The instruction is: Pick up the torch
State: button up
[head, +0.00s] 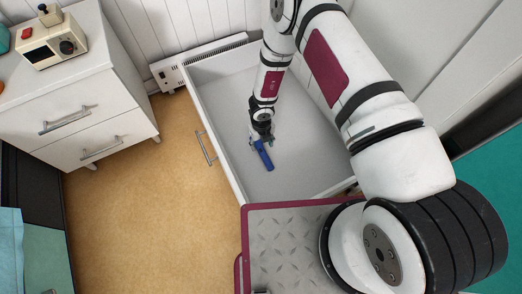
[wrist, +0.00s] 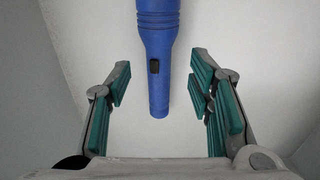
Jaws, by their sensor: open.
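A blue torch (head: 264,156) lies on the light floor of an open white drawer (head: 302,172). In the wrist view the torch (wrist: 158,40) points up the picture, its wider end cut off by the top edge. Its narrow handle, with a dark switch, reaches down between the fingers. My gripper (wrist: 160,92) is open, with green pads on both sides of the handle and a clear gap on each side. In the head view my gripper (head: 261,138) is down inside the drawer at the torch's upper end and partly hides it.
The drawer walls stand around my gripper, with a handle (head: 206,148) on the left front. A white heater (head: 205,60) runs along the back wall. A white cabinet (head: 85,90) with a toaster-like appliance (head: 50,42) stands at left. The wooden floor between is clear.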

aim_at(261, 148)
notch_tip(261, 148, down, 4)
jog(key=shift+f+b, duration=0.1)
jog(key=shift+b, duration=1)
grip_shut()
